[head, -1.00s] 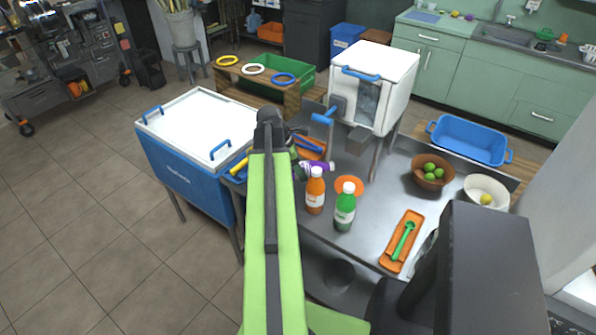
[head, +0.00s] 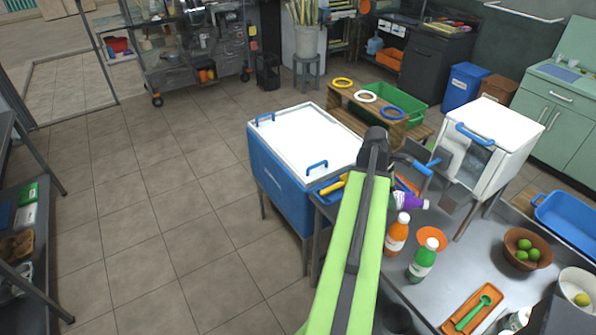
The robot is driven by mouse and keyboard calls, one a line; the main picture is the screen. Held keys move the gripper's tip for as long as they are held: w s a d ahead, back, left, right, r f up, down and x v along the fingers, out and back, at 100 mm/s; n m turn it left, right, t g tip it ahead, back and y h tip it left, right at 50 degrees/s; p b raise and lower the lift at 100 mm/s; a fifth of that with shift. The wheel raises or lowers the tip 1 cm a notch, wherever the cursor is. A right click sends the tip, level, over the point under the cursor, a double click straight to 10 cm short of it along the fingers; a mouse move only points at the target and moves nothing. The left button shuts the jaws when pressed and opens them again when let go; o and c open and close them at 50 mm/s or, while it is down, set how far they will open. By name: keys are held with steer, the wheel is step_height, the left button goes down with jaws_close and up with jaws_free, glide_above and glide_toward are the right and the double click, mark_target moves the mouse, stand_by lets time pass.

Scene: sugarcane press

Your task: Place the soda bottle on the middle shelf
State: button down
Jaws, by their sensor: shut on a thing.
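A purple bottle (head: 412,201) with a pale end lies roughly level beside my arm, over the steel counter (head: 440,272). My gripper (head: 399,198) is shut on it; the fingers are dark, small and partly hidden by my arm. An orange bottle (head: 397,235) and a green bottle (head: 422,260), both with white caps, stand upright on the counter just below it. A dark rack (head: 38,262) stands at the left edge, with a green and a white pack on one level and brown items lower. I cannot tell which level is its middle shelf.
A blue cooler box with a white lid (head: 305,135) stands left of the counter. A white press with a blue handle (head: 498,140) stands behind it. A bowl of limes (head: 527,250) and an orange tray (head: 472,308) are at right. Tiled floor (head: 180,220) between rack and cooler is clear.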

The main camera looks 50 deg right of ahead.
mark_target(398, 196)
steer(key=r+p, duration=0.1)
steer(key=r, duration=0.1)
steer(key=r+p, duration=0.1)
steer(key=a+r+p, duration=0.1)
steer(key=r, duration=0.1)
steer(key=shift+s+r+p, duration=0.1)
steer(key=shift+r+p, duration=0.2)
steer(key=shift+p, duration=0.05)
step_height(398, 196, down, 19)
steer(key=b, duration=1.9)
steer(key=shift+d, duration=0.1)
steer(key=shift+r, duration=0.25)
steer(key=shift+f, duration=0.15)
steer(key=c, duration=0.9)
jaws_free()
steer(key=shift+o, duration=0.5)
